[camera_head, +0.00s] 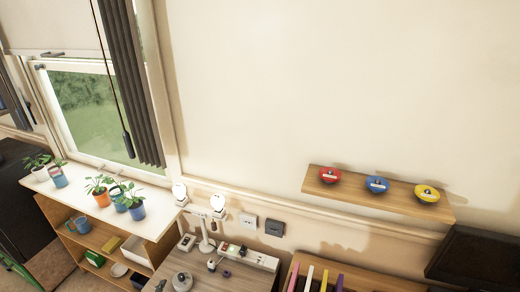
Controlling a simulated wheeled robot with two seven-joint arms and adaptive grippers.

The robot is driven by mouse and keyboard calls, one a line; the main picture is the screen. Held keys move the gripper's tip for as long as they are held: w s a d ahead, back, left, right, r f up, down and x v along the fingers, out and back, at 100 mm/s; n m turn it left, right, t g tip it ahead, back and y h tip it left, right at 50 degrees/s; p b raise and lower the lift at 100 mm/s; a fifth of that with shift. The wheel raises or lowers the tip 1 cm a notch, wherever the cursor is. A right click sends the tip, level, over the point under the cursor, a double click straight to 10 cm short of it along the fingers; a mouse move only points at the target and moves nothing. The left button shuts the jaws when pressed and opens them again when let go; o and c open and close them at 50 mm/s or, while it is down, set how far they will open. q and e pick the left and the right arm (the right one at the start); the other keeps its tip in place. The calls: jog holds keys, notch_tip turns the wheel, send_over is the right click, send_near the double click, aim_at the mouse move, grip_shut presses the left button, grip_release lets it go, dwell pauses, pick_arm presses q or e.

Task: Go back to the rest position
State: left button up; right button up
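Neither of my grippers shows in the head view, and no part of my arms is clearly visible. The task names no object. The view looks down, tilted, on a wall with a window, low furniture and a small wall shelf.
A white-topped shelf unit (162,226) with several potted plants stands below the window (95,112) at left. A wooden desk (245,283) with a power strip (250,257) is at bottom centre. A wall shelf (405,201) holds red (330,175), blue (376,184) and yellow (427,193) bowl-like things. A dark screen (480,258) is at right.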

pick_arm(q)
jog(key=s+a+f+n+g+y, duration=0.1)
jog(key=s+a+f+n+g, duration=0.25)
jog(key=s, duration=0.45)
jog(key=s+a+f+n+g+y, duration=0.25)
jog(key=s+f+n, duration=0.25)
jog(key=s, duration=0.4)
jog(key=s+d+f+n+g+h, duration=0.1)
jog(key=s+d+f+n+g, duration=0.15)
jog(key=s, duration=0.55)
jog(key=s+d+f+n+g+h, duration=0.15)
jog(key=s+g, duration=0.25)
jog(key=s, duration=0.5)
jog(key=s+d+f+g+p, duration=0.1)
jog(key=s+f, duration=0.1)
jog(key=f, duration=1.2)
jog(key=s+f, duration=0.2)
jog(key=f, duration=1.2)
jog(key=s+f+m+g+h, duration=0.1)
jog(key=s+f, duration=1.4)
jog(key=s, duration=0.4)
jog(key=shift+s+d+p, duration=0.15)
jog(key=shift+p, duration=0.25)
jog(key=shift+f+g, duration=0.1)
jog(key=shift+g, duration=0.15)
